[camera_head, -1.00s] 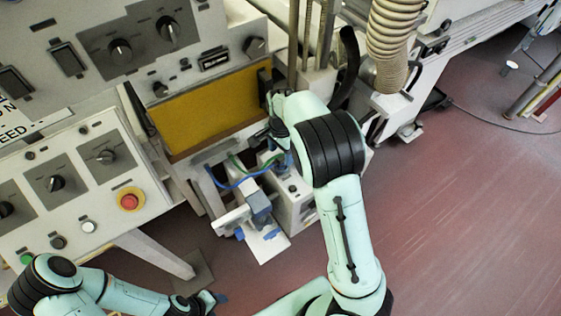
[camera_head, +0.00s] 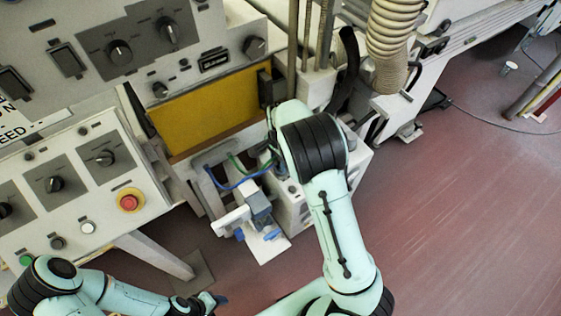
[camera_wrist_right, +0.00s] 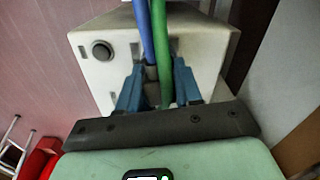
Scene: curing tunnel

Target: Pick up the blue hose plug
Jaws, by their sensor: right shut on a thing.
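In the right wrist view, the two blue fingers of my right gripper (camera_wrist_right: 158,88) are closed around a small grey fitting at the lower end of a blue hose (camera_wrist_right: 146,30). This appears to be the blue hose plug (camera_wrist_right: 152,72), mostly hidden between the fingers. A green hose (camera_wrist_right: 161,40) runs close beside it, in front of the right finger's side. In the head view, my right gripper (camera_head: 275,158) is largely hidden by its wrist, beside the blue hose (camera_head: 230,185) and green hose (camera_head: 238,164). My left gripper (camera_head: 214,300) is low at the bottom edge, its jaw opening unclear.
A white box (camera_head: 292,208) with a round button stands below my right gripper. A small white fixture with blue parts (camera_head: 258,203) is left of it. The control panel (camera_head: 75,185) fills the left. Open red floor (camera_head: 450,220) lies right.

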